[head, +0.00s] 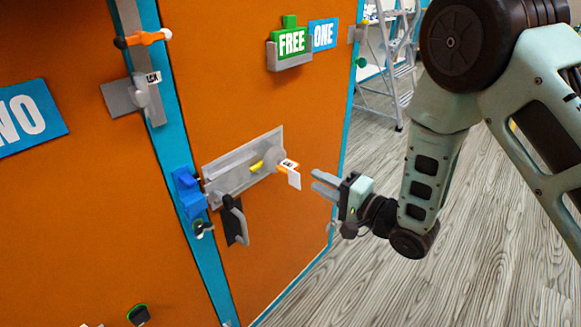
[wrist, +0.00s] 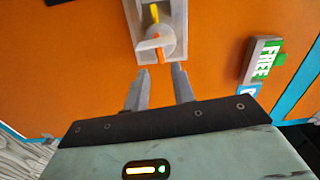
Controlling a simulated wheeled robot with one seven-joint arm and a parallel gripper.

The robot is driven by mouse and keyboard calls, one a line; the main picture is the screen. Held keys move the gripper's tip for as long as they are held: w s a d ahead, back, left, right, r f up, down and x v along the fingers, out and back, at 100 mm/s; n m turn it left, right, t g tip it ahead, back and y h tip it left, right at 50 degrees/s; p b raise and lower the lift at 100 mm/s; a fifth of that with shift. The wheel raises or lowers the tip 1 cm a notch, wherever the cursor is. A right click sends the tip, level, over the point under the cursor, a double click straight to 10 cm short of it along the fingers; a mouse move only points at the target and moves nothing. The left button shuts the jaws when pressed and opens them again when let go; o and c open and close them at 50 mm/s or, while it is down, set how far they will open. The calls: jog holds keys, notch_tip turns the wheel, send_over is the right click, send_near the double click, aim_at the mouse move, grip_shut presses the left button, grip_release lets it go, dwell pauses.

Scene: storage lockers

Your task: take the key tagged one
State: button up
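An orange key with a white tag (head: 288,171) sticks out of the round lock on a grey lock plate (head: 232,172), on the orange door signed ONE (head: 323,35). The tag's print is too small to read. In the wrist view the key (wrist: 161,55) shows orange in front of the lock, just beyond the fingertips and roughly between them. My gripper (head: 318,183) is to the right of the key in the head view, apart from it. In the wrist view my gripper (wrist: 160,75) is open, with nothing between its fingers.
A green FREE sign (head: 291,42) sits in a grey holder above the lock. A black handle (head: 235,222) and blue block (head: 188,192) lie left of and below the lock. An orange piece (head: 143,39) is up left on the blue post. A stepladder (head: 390,60) stands behind.

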aim_at(296, 169)
jog(key=shift+x, duration=3.55)
grip_shut()
